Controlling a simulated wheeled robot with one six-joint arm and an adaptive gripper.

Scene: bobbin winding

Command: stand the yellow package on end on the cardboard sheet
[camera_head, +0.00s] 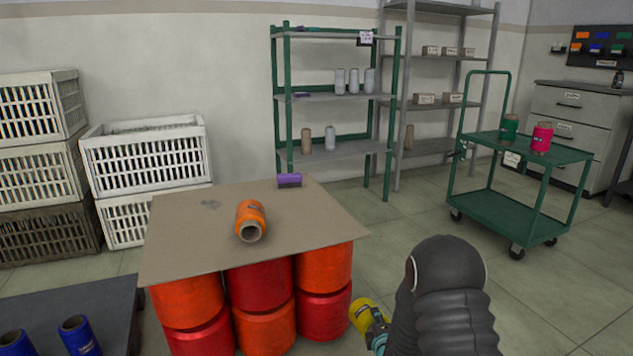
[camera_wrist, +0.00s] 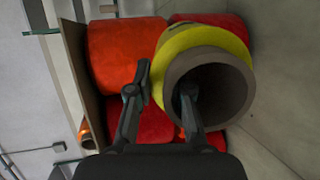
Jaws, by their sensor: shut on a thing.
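The yellow package (camera_head: 360,310) is a hollow yarn spool with a grey-brown core. My gripper (camera_head: 377,332) holds it in the air to the right of the stacked red and orange spools. In the wrist view, my gripper (camera_wrist: 165,95) is shut on the rim of the yellow package (camera_wrist: 177,48), with one finger in the open core and one outside the wall. The cardboard sheet (camera_head: 180,245) lies flat on the stack, to the left of the package; its edge (camera_wrist: 72,60) shows at the left of the wrist view.
The front left and right of the sheet are bare. Red and orange spools (camera_head: 260,287) support it. A green trolley (camera_head: 520,205) stands right.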

